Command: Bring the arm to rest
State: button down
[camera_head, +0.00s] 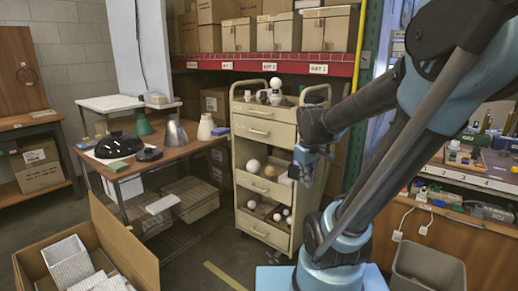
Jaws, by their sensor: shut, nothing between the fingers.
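My arm reaches in from the right side of the head view, in front of a cream drawer cart (247,168). My gripper (303,176) hangs at the right side of the cart. It is shut, with nothing held between the fingers. It is small and dark here, and whether it touches the cart I cannot tell.
The cart's drawers stand open with white bulbs (253,165) in them. A wooden table (165,152) at left holds lampshades, a green one (143,125) among them. An open carton (118,238) is at front left, a grey bin (428,266) at lower right. Floor shows between.

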jog(key=s+f+m, duration=0.2)
jog(key=s+m, duration=0.1)
jog(key=s, duration=0.3)
jog(key=s+d+f+m, duration=0.1)
jog(key=s+f+m, duration=0.2)
jog(key=s, duration=0.4)
jog(key=shift+d+f+y, duration=0.2)
jog(key=shift+d+y, duration=0.1)
